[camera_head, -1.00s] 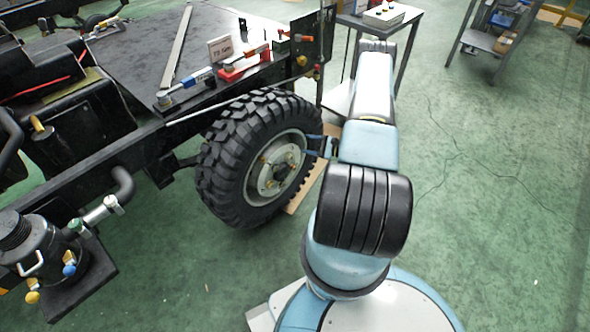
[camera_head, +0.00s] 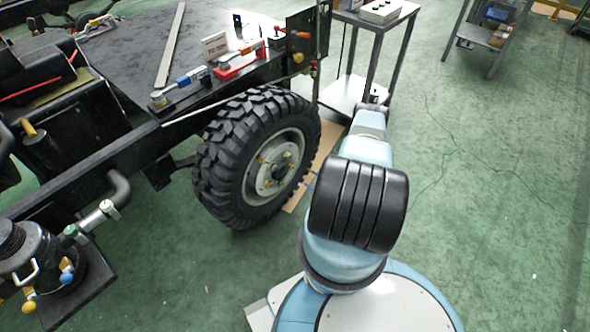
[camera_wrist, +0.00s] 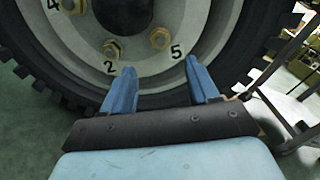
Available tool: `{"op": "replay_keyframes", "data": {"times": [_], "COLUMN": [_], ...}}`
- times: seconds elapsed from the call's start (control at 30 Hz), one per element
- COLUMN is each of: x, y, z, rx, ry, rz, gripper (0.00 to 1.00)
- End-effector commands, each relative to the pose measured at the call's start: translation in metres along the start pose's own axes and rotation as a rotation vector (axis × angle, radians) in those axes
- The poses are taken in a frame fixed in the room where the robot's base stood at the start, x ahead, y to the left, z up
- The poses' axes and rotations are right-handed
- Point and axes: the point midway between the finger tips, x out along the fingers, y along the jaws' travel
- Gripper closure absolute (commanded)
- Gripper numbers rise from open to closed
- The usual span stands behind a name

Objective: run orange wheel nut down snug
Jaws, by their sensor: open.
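The wheel (camera_head: 225,165) is mounted on the chassis, with its pale rim and hub facing my arm. In the wrist view, brass-orange nuts sit on the pale rim (camera_wrist: 185,65): one nut (camera_wrist: 113,50) by the number 2, another nut (camera_wrist: 160,38) by the number 5, and one partly cut off by the number 4. I cannot tell by colour which is the orange nut. My gripper (camera_wrist: 159,64) is open and empty, its two blue fingers apart below the 2 and 5 nuts. In the head view my arm hides most of the gripper.
A dark chassis deck (camera_head: 130,60) carries a red-based tool (camera_head: 238,65), a blue-handled tool (camera_head: 185,84) and a small sign (camera_head: 215,45). A metal cart (camera_head: 345,92) stands behind my arm. Cardboard (camera_head: 325,150) lies beside the wheel.

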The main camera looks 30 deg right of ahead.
Motion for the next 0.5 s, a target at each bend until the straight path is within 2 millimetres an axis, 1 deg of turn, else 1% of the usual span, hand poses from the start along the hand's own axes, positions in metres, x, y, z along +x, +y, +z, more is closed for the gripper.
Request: {"op": "replay_keyframes", "data": {"times": [0.03,0.1,0.4,0.5], "x": [0.010,0.023,0.075,0.090], "y": [0.001,0.001,0.001,0.001], "z": [0.001,0.001,0.001,0.001], "rx": [-0.001,-0.002,-0.002,-0.001], "ry": [-0.003,-0.002,-0.003,-0.003], "rz": [0.004,0.004,0.005,0.005], "gripper": [0.40,0.40,0.40,0.40]}}
